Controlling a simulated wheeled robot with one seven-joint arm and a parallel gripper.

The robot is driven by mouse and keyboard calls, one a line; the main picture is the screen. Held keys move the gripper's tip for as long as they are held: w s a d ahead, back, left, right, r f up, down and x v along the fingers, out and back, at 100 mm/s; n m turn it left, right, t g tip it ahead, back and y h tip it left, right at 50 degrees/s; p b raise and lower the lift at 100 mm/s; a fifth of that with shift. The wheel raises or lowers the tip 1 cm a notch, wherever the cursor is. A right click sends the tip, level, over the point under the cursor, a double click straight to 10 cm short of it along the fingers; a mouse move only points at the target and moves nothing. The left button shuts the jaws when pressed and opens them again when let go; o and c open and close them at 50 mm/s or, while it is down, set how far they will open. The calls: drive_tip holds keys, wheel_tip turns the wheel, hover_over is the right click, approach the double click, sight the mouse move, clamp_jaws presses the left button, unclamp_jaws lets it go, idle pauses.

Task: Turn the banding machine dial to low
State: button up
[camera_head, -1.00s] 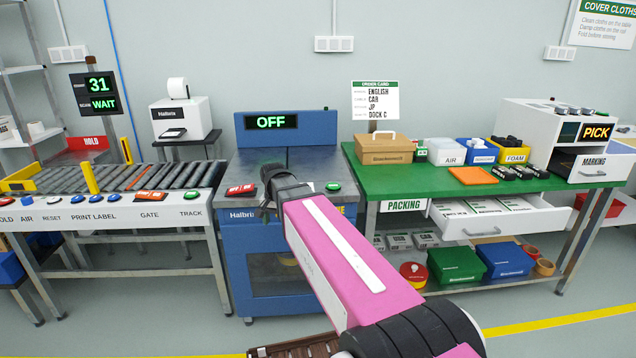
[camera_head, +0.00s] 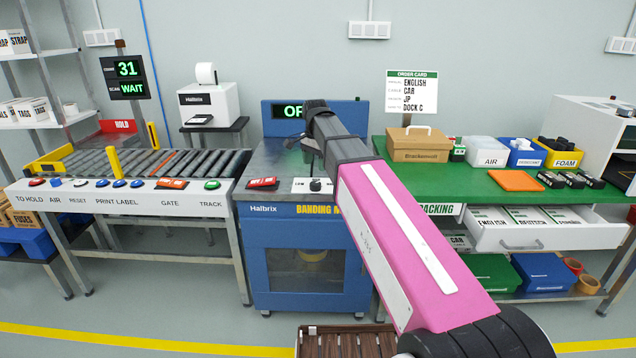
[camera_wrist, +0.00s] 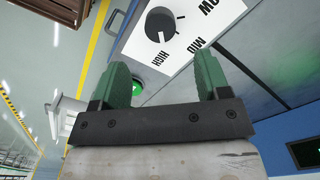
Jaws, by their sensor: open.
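The banding machine (camera_head: 305,255) is a blue cabinet with a grey top and a display partly hidden by my arm. Its dial (camera_head: 315,185) is a black knob on a white plate at the front edge. In the wrist view the dial (camera_wrist: 160,25) sits beside the labels LOW, MID and HIGH, and its white mark seems to point toward HIGH. My gripper (camera_wrist: 162,66) is open and empty, its green fingers apart from the dial. In the head view my gripper (camera_head: 308,152) is above the machine top, behind the dial.
A red button (camera_head: 263,183) is left of the dial. A green button (camera_wrist: 136,89) shows between my fingers in the wrist view. A roller conveyor (camera_head: 150,165) stands left, and a green packing table (camera_head: 465,190) with an open drawer (camera_head: 520,236) stands right.

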sight(315, 183)
wheel_tip(315, 183, down, 8)
drive_tip(key=shift+f, duration=0.1)
idle(0.4)
drive_tip(key=c, duration=0.9)
